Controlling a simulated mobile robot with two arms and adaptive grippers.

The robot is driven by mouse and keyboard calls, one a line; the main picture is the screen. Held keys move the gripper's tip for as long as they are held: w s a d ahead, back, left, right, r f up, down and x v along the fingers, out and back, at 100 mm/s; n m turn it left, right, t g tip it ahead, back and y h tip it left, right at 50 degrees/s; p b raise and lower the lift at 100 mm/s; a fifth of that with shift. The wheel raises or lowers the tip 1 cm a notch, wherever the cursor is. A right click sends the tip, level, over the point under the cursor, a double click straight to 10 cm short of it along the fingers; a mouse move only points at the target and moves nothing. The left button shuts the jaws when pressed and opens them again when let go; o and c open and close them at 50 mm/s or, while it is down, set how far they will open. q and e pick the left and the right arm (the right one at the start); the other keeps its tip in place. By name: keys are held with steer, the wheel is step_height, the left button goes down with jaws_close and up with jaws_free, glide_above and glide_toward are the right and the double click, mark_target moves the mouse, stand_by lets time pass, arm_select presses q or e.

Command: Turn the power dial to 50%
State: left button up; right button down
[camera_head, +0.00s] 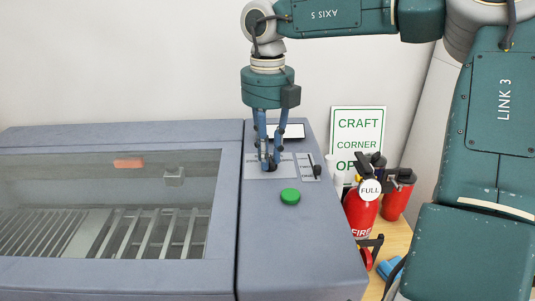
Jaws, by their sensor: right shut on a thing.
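The machine's control panel (255,230) is the grey strip right of its lidded bed. The dark power dial (269,168) sits on a pale plate (254,172) near the panel's back. My right gripper (269,164) comes down from above with its blue fingers around the dial and is shut on it. The fingers hide most of the dial, so its setting cannot be read. A small screen (293,131) lies behind the fingers, partly hidden. My left gripper is not in view.
A green button (290,196) and a dark lever (317,170) are close to the dial. A clear lid (110,200) covers the slatted bed at left. Red extinguishers (360,208) and a "CRAFT CORNER" sign (358,125) stand at right, near my arm.

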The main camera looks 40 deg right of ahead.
steer(key=shift+w+r+n, duration=0.1)
steer(key=shift+r+n, duration=0.05)
steer(key=shift+n, duration=0.35)
steer(key=c, duration=1.6)
jaws_free()
steer(key=shift+o, duration=0.2)
step_height(320, 180, up, 12)
